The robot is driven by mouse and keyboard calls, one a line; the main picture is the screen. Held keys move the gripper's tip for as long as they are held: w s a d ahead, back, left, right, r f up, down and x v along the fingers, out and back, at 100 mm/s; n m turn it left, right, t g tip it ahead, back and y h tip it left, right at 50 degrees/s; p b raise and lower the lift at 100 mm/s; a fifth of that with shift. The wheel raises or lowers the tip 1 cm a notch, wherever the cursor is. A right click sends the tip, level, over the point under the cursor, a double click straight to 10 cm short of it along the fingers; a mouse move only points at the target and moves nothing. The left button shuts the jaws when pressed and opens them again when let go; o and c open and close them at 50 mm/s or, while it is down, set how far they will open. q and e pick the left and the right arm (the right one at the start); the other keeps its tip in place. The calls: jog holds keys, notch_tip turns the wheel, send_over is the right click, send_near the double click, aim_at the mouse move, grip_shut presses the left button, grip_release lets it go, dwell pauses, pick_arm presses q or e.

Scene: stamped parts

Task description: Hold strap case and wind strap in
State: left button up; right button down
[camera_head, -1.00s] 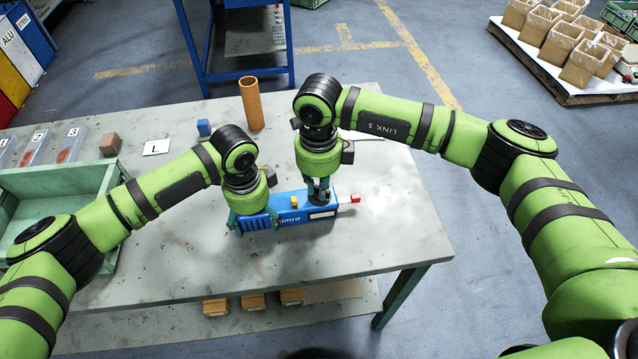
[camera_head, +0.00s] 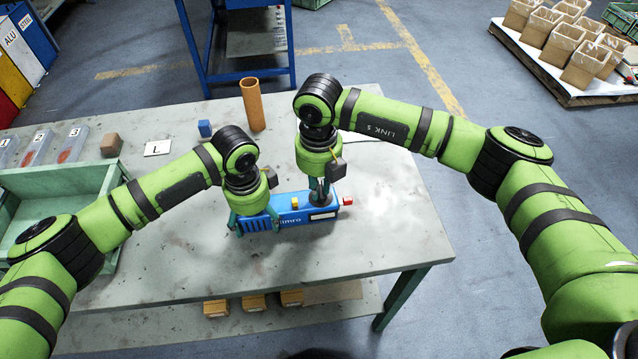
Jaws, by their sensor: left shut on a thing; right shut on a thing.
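The blue strap case (camera_head: 290,217) lies on the grey table, with a slotted left end, white lettering and a yellow piece (camera_head: 294,203) on top. My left gripper (camera_head: 254,220) is shut on the case's left end, one finger on each side. My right gripper (camera_head: 321,196) is shut at the top of the case's right end. What it grips is mostly hidden by the gripper, perhaps a crank or knob. The red strap end (camera_head: 348,201) sits just off the case's right end, with very little strap showing between.
A brown tube (camera_head: 252,105) stands behind the case, near a small blue block (camera_head: 204,128), an L card (camera_head: 158,147) and a brown block (camera_head: 111,144). A green tray (camera_head: 60,180) is at the left. The table's right side is clear.

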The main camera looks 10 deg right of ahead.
pick_arm(q)
jog(key=shift+w+a+f, duration=0.1)
jog(key=shift+a, duration=0.2)
pick_arm(e)
jog(key=m, duration=0.4)
jog(key=shift+m, duration=0.3)
jog(key=c, duration=1.2)
grip_release()
pick_arm(q)
jog(key=shift+d, duration=0.1)
pick_arm(e)
jog(key=shift+r, duration=0.1)
pick_arm(q)
jog(key=shift+d, duration=0.15)
pick_arm(e)
notch_tip(320, 180, up, 12)
